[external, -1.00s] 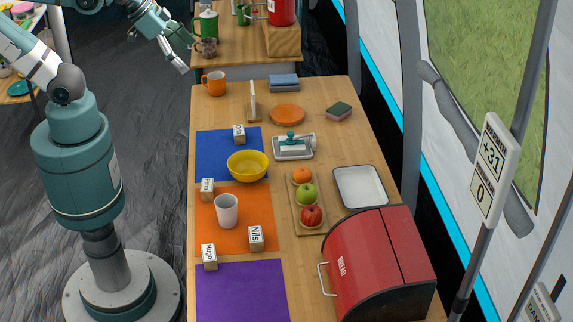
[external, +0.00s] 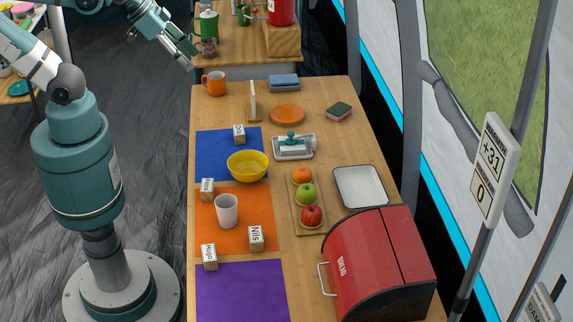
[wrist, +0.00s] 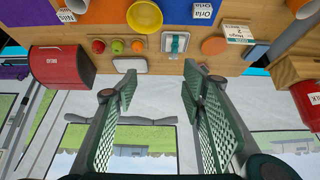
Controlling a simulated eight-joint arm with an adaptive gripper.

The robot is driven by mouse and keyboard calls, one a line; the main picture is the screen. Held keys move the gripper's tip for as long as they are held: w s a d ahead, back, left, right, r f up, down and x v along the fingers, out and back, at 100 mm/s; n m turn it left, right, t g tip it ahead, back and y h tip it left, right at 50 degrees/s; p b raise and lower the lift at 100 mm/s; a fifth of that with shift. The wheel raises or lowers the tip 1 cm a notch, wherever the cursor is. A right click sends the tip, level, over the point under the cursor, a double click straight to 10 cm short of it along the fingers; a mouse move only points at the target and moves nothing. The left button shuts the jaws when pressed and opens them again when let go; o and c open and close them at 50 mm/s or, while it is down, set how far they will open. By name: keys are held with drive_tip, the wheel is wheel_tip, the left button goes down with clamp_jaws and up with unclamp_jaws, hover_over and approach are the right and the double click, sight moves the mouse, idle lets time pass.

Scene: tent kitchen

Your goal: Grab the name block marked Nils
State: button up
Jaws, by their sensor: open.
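The Nils name block (external: 256,238) is a small pale wooden block with dark lettering. It stands at the lower right of the orange mat (external: 244,198), right of and below the white cup (external: 227,211). It also shows in the wrist view (wrist: 68,16) at the upper left. My gripper (external: 190,58) is open and empty, in the air beyond the table's far left corner, well away from the block. In the wrist view its two green mesh fingers (wrist: 158,85) are spread apart with nothing between them.
Other name blocks stand nearby: Hugo (external: 209,257), one at the orange mat's upper left (external: 207,189), and Orla (external: 239,134) on the blue mat. A yellow bowl (external: 247,166), a fruit board (external: 303,215) and a red bread box (external: 378,264) surround the area. The purple mat (external: 242,292) is bare.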

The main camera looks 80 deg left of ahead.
idle(0.3)
drive_tip(key=m+g+h+b, duration=0.4)
drive_tip(key=m+g+b, duration=0.35)
drive_tip(key=m, duration=1.05)
hover_over(256, 235)
drive_tip(key=a, duration=0.4)
drive_tip(key=shift+t, duration=0.25)
drive_tip(key=f, duration=3.2)
drive_tip(key=shift+d+b, duration=0.2)
drive_tip(key=shift+b, duration=0.15)
drive_tip(key=shift+d+f, duration=0.35)
drive_tip(key=shift+f, duration=0.05)
drive_tip(key=shift+f, duration=0.1)
drive_tip(key=shift+d+f+h+b, duration=0.15)
drive_tip(key=shift+d+f, duration=0.1)
drive_tip(key=shift+f, duration=0.3)
drive_tip(key=shift+d+f+h+b, duration=0.15)
drive_tip(key=shift+d+f, duration=0.1)
drive_tip(key=shift+f, duration=0.3)
